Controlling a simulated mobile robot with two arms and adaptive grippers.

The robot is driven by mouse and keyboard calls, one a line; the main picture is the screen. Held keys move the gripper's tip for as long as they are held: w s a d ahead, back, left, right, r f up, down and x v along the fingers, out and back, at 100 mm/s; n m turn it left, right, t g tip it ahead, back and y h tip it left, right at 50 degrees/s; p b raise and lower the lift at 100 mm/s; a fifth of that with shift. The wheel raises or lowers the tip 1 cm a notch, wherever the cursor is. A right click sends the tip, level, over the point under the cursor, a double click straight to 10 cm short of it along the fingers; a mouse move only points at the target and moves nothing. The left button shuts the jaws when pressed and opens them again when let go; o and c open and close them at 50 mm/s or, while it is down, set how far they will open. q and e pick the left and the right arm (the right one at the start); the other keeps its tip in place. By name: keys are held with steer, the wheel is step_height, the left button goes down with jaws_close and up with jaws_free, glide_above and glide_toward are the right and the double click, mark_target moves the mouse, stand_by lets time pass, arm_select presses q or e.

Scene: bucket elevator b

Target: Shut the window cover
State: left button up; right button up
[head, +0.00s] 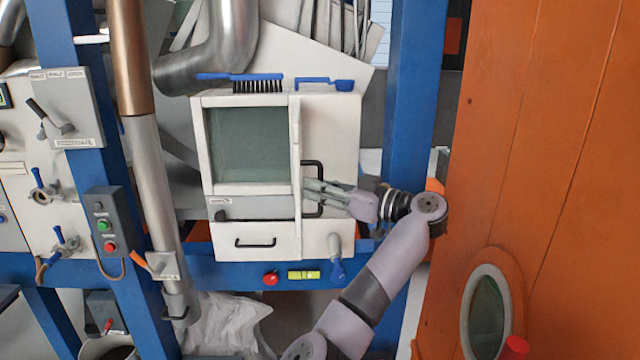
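The white cabinet (198,150) stands in the middle of the head view, with a greenish window (248,145) in its front. The window is uncovered. A white panel, seemingly the window cover (335,130), is to the right of the window, with a black bracket handle (312,163) near its left side. My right gripper (308,192) reaches in from the right, with its fingers at the handle and overlapping it in the view. I cannot tell whether the fingers are closed on the handle. My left gripper is not in view.
A black-bristled brush (258,86) and a blue tool (325,84) lie on top of the cabinet. A drawer (255,230) sits below the window. A metal pipe (165,200) stands left. An orange wall (550,150) is close on the right.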

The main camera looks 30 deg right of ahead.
steer(key=shift+c, duration=0.2)
jaws_close()
stand_by(0.5)
